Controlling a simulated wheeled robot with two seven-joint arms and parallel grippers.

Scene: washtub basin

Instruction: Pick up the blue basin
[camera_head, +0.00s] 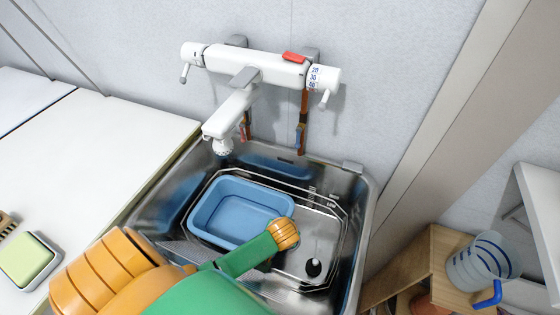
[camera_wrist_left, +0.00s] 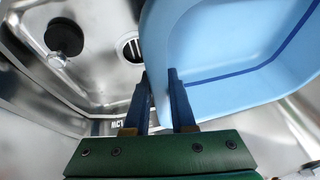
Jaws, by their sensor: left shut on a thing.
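The blue basin (camera_head: 240,208) sits upright in the metal sink (camera_head: 345,262), in its left part, under the faucet. In the left wrist view the basin (camera_wrist_left: 225,50) fills the upper right. My left gripper (camera_wrist_left: 158,96) has one finger outside and one inside the basin, shut on its wall. In the head view my left arm reaches over the front of the sink to the basin's right front corner, and its orange and green links hide the fingers. My right gripper is not in view.
A white faucet (camera_head: 260,68) hangs over the sink's back. The drain (camera_head: 314,267) lies right of the basin. A white counter (camera_head: 85,150) with a green sponge (camera_head: 28,262) is at left. A clear jug (camera_head: 482,262) stands on a wooden shelf at right.

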